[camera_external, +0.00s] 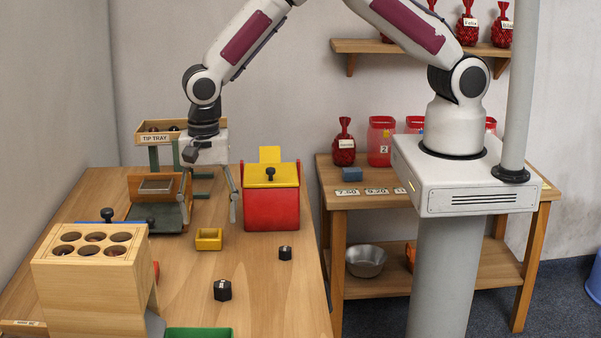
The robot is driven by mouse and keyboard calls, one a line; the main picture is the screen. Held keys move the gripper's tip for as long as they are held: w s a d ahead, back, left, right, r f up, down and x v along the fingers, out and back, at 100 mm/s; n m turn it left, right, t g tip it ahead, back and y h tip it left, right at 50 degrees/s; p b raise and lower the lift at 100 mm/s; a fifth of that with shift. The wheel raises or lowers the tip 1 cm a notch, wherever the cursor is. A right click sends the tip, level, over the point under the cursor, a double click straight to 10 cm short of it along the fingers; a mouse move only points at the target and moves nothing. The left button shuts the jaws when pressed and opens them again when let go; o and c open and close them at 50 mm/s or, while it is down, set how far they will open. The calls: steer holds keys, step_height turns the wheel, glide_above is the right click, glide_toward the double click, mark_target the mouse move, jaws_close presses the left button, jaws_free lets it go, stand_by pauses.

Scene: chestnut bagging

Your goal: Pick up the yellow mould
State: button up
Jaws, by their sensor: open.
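The yellow mould (209,239) looks like a small open-topped yellow block with a hollow. It stands upright on the wooden table, in front and to the left of a red box. My gripper (211,208) points down above and a little behind the mould, with its fingers spread wide. The right finger hangs beside the red box; the left finger is hard to make out against the dark stand behind it. Nothing shows between the fingers.
The red box (271,212) with a yellow lid stands close on the right. A wooden tray on a dark stand (157,186) is close on the left. A holed wooden block (92,285) stands front left. Two black weights (222,290) (285,253) lie on clear table.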

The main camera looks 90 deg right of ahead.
mark_target(209, 235)
steer(key=shift+w+f, duration=0.2)
steer(key=shift+f, duration=2.35)
steer(key=c, duration=1.2)
